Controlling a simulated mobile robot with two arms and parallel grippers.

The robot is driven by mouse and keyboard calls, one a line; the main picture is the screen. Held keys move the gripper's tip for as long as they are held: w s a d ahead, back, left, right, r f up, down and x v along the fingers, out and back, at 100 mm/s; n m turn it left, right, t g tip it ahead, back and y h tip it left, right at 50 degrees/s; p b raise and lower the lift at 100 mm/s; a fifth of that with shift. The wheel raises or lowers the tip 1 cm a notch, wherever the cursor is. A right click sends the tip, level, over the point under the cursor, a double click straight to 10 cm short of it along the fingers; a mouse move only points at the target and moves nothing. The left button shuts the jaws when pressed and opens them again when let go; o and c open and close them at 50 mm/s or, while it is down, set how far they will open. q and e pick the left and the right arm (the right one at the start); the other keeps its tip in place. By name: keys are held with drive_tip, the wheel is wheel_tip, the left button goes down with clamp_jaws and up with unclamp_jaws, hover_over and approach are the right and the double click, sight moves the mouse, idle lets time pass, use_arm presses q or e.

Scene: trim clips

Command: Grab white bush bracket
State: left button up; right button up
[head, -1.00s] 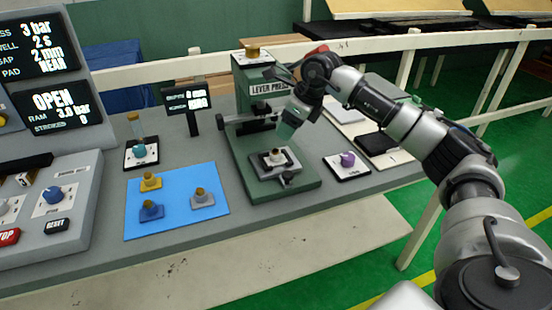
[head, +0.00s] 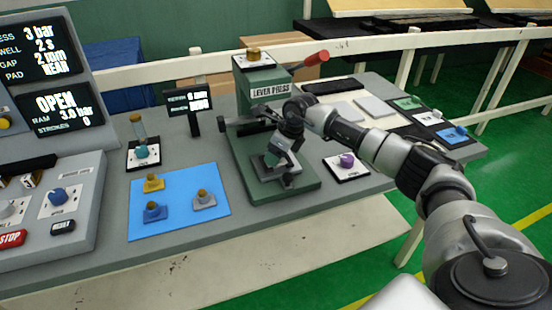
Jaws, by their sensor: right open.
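My right gripper (head: 272,161) is open and points down at the base of the green lever press (head: 262,105). It covers the spot where a whitish bracket with a brown bush sat in the earlier view, so that bracket is now mostly hidden. I cannot tell whether the fingers touch it. On the blue mat (head: 180,222) to the left stand a yellow bracket (head: 153,184), a blue bracket (head: 154,213) and a light grey bracket (head: 204,202), each with a brown bush. My left gripper is not in view.
The press's red lever handle (head: 317,58) sticks out above my right arm. A purple knob (head: 347,160) on a white plate is right of the press, a teal-based post (head: 142,152) left of it. Coloured pads (head: 408,103) lie at the right end. The bench front is clear.

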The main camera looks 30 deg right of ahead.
drive_tip(key=c, duration=1)
drive_tip(key=shift+r, duration=0.1)
drive_tip(key=shift+c, duration=0.2)
